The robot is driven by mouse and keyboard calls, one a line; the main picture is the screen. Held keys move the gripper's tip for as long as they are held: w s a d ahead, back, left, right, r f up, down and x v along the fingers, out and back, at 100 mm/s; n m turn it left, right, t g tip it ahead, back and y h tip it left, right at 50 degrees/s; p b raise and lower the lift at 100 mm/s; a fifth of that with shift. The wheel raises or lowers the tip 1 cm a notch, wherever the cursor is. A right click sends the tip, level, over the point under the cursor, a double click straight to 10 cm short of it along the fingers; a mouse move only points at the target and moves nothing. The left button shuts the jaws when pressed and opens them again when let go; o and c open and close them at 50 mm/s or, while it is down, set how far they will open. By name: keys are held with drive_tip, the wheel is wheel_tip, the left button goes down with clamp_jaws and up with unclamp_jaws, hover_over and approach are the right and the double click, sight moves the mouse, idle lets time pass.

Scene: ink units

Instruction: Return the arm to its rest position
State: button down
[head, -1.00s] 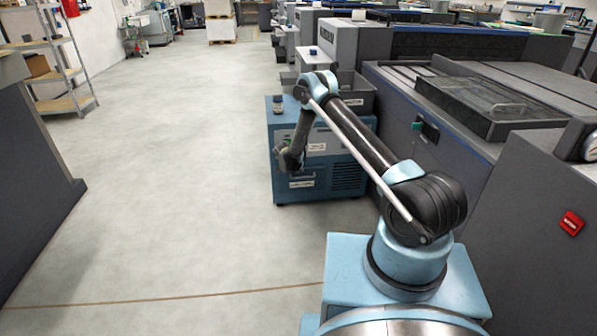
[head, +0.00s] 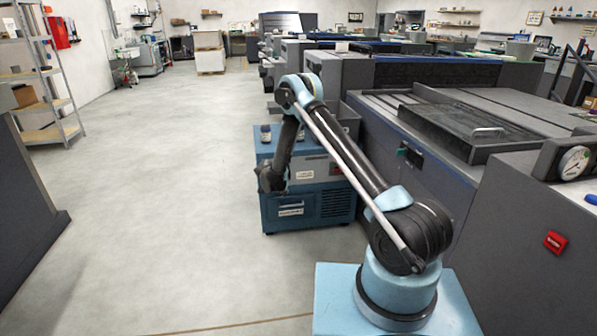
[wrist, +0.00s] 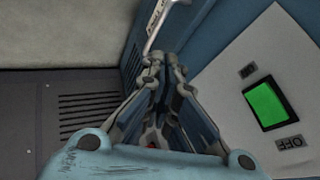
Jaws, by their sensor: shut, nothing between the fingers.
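My arm rises from its light-blue base at the lower right of the head view, bends at a high elbow and hangs down from there. My gripper (head: 266,182) is at the low end, in front of the left part of a blue floor unit (head: 312,208). It looks small and dark there, and its fingertips are hard to make out. In the wrist view my gripper (wrist: 163,68) has its fingers drawn together with nothing between them.
Grey machines with a glass-topped hatch (head: 480,128) line the right side. A red switch (head: 554,242) and a gauge (head: 575,163) are near my arm. Small ink jars (head: 265,134) stand on the blue unit. A shelf rack (head: 45,85) is at the left. The floor between is clear.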

drive_tip(key=d+r+n+g, duration=0.1)
drive_tip(key=d+r, duration=0.2)
drive_tip(key=r, duration=0.3)
drive_tip(key=d+r+n, duration=0.1)
drive_tip(key=d+r, duration=0.3)
drive_tip(key=r, duration=0.2)
drive_tip(key=s+d+r+n+g, duration=0.1)
drive_tip(key=s+d+r+n, duration=0.1)
drive_tip(key=s+d+r, duration=0.75)
drive_tip(key=s+d+r+n+g, duration=0.15)
drive_tip(key=s+d+r, duration=0.45)
drive_tip(key=d+r, duration=0.6)
drive_tip(key=s+d+r+n+y, duration=0.1)
drive_tip(key=s+d+r+n, duration=0.2)
drive_tip(key=s, duration=0.7)
drive_tip(key=s+d+r+n+y, duration=0.1)
drive_tip(key=s+d+r, duration=0.35)
drive_tip(key=s, duration=0.55)
drive_tip(key=s+d+f+n, duration=0.1)
drive_tip(key=s+f, duration=0.3)
drive_tip(key=s, duration=0.5)
drive_tip(key=s+d+f+n+g+y, duration=0.1)
drive_tip(key=s+d+f+n, duration=0.1)
drive_tip(key=s, duration=0.8)
drive_tip(key=shift+s+f+n, duration=0.25)
drive_tip(key=shift+f+n, duration=0.3)
drive_tip(key=shift+f, duration=0.35)
